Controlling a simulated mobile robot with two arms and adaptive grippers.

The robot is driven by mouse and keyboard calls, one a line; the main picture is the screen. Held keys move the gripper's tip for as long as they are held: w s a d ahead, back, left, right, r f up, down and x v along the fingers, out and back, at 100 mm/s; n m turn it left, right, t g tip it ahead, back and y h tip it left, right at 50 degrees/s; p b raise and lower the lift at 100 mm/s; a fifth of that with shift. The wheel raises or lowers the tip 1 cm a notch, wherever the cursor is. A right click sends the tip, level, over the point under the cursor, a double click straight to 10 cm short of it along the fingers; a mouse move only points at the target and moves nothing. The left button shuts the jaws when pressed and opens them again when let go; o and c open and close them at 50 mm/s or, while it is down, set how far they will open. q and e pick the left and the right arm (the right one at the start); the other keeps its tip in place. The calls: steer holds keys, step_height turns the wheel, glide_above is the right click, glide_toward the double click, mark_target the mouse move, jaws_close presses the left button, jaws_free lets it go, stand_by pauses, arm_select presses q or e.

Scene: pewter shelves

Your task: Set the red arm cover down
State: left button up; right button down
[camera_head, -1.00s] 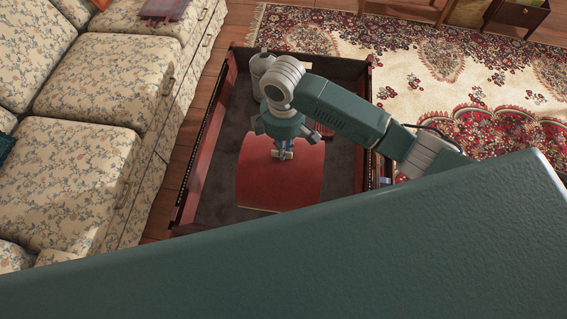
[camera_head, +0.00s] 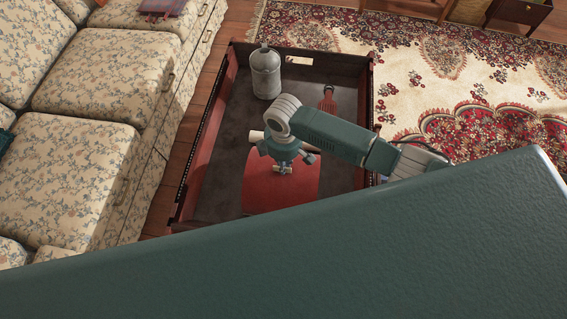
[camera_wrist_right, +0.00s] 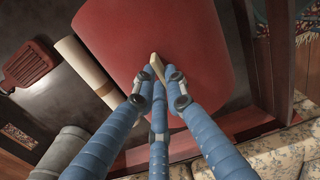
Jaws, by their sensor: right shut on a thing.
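The red arm cover (camera_head: 262,190) is a broad, curved red panel inside a dark wooden tray (camera_head: 187,200). It fills the upper middle of the right wrist view (camera_wrist_right: 200,45). My right gripper (camera_head: 283,169) points down over its middle and is shut on it. In the wrist view its fingers (camera_wrist_right: 155,75) meet at a small beige piece against the red surface; I cannot tell whether this is part of the cover. My right wrist hides the cover's far edge. Whether its underside touches the tray floor cannot be told. My left gripper is out of view.
A floral sofa (camera_head: 90,90) is on the left, a patterned rug (camera_head: 440,90) on the right. The tray's far middle is clear.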

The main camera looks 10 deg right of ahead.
steer(key=shift+f, duration=0.1)
steer(key=c, duration=1.8)
jaws_free()
step_height(320, 180, up, 12)
steer(key=p, duration=0.1)
steer(key=shift+r, duration=0.2)
steer(key=shift+f, duration=0.1)
